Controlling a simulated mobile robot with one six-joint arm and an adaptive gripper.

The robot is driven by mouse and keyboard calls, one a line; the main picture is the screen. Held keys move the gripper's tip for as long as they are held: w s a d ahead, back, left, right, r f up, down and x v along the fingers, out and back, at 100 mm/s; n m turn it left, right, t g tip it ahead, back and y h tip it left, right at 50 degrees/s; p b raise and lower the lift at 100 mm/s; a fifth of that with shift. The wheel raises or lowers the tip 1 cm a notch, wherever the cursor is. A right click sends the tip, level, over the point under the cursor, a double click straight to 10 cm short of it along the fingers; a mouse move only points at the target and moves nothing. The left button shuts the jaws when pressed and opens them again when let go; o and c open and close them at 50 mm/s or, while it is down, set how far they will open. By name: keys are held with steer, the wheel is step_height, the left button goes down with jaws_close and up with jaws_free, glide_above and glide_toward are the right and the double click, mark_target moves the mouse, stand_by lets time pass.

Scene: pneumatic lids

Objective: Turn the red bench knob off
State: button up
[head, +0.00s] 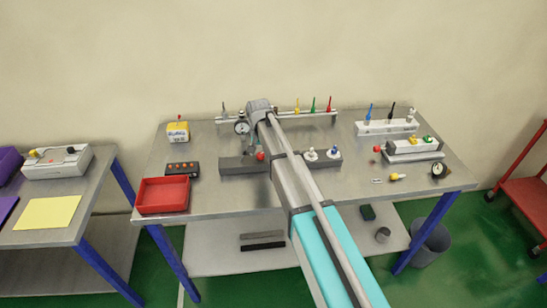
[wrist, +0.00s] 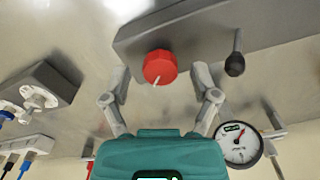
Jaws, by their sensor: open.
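The red knob (wrist: 160,67) shows in the wrist view on the grey block (wrist: 200,30), with a white pointer mark on its face. In the head view the red knob (head: 260,155) sits beside my arm, on the grey block (head: 236,164) on the middle bench. My gripper (wrist: 160,76) is open in the wrist view, one finger on each side of the knob. A gap shows between each finger and the knob, and I cannot tell whether the fingertips reach its depth. In the head view my arm hides the gripper.
A black-ball lever (wrist: 235,65) stands beside the knob. A dial gauge (wrist: 239,145) is near the right finger. A second block with white-based fittings (head: 322,157) stands right of my arm. A red tray (head: 163,195) lies at the front left, and the bench front (head: 225,203) is clear.

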mark_target(260, 154)
steer(key=shift+n, duration=0.3)
steer(key=n, duration=0.8)
steer(key=shift+n, duration=0.3)
steer(key=n, duration=0.9)
step_height(260, 154, up, 14)
steer(key=p, duration=1.4)
steer(key=s+d+f+m+b, duration=0.3)
steer(key=s+d+m, duration=0.4)
steer(key=s+d, duration=0.3)
steer(key=s+d+f+m+b, duration=0.4)
steer(key=s+d+m, duration=0.3)
steer(key=s+d, duration=0.3)
steer(key=shift+s+d, duration=0.4)
steer(key=shift+d, duration=0.65)
